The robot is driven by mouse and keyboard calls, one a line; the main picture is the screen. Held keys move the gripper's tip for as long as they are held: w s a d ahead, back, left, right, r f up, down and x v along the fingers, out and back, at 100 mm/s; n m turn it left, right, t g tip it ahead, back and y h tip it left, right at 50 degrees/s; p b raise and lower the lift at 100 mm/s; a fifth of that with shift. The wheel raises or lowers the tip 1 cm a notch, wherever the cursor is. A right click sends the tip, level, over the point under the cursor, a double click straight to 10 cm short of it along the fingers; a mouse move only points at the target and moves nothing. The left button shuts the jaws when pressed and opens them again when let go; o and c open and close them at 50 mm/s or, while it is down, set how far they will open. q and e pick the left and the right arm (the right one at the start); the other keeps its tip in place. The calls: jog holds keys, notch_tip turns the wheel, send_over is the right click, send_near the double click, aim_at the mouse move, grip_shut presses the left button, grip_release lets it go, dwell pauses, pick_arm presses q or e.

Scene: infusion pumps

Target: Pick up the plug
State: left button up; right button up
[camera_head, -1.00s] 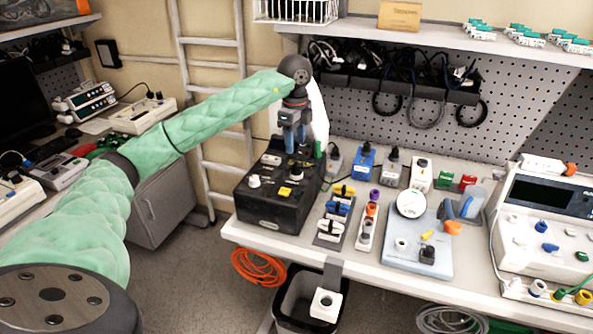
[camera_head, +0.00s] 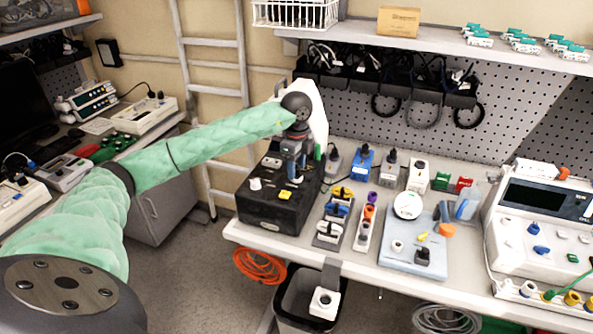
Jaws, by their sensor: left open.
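My left gripper (camera_head: 292,177) is open and points down over the black box (camera_head: 268,213) at the left end of the workbench. Small plug-like parts sit on top of the box: a white one (camera_head: 255,184), a yellow one (camera_head: 285,194) and others partly hidden by the gripper. Whether the fingers touch any of them is too small to tell. A black plug-like piece (camera_head: 423,256) stands on the pale blue-grey board (camera_head: 399,262) farther right. Which piece is the plug is not clear from the picture. My right gripper is out of view.
Coloured connectors (camera_head: 338,207) and a white strip (camera_head: 363,236) stand right of the box. A blue adapter (camera_head: 362,162) is behind them. A white device (camera_head: 545,222) fills the bench's right end. A shelf (camera_head: 440,37) hangs above; a bin (camera_head: 298,300) stands below the front edge.

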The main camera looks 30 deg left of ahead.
pick_arm(q)
jog(key=c, duration=1.1)
grip_shut()
jog(key=shift+r, duration=0.1)
